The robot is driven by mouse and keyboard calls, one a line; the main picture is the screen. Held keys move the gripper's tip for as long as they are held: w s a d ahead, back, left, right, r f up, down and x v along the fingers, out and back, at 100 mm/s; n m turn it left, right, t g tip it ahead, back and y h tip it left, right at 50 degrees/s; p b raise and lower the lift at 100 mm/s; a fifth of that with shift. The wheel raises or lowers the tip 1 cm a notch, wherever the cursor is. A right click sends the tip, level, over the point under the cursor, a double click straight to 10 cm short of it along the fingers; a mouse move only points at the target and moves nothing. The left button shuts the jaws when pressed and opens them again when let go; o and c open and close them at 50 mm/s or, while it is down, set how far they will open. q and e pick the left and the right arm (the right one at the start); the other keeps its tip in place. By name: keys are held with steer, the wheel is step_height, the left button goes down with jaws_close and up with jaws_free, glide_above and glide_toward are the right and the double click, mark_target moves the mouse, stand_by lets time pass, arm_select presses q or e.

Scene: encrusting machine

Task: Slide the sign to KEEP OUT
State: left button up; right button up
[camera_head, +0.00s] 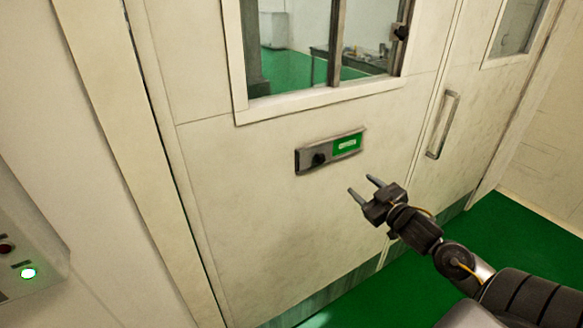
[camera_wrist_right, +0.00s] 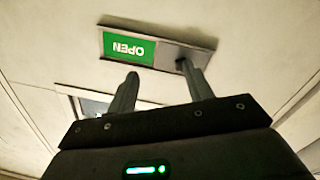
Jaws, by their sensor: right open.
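The sliding sign (camera_head: 329,151) is a small grey metal plate on the white door below its window. Its right part shows a green panel (camera_head: 347,145), and a dark knob (camera_head: 319,158) sits on its left part. In the right wrist view the sign appears upside down, and its green panel (camera_wrist_right: 129,48) reads OPEN. My right gripper (camera_head: 363,186) is open and empty, below and to the right of the sign in the head view. In the right wrist view one fingertip of the right gripper (camera_wrist_right: 158,72) overlaps the knob; I cannot tell whether they touch. My left gripper is not in view.
The white door (camera_head: 250,190) has a window (camera_head: 320,45) above the sign. A second door with a metal handle (camera_head: 443,125) stands at the right. The green floor (camera_head: 480,240) is clear.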

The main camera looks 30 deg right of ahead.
mark_target(322, 160)
steer(key=a+r+y, duration=0.1)
steer(key=a+r, duration=0.2)
steer(key=a, duration=0.1)
steer(key=shift+t, duration=0.3)
steer(key=w+p, duration=0.1)
steer(key=w, duration=0.4)
steer(key=w+p, duration=0.2)
steer(key=w, duration=0.3)
steer(key=shift+w+a, duration=0.2)
steer(key=shift+w, duration=0.75)
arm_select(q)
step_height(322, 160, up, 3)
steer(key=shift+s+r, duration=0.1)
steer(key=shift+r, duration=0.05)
arm_select(e)
jaws_close()
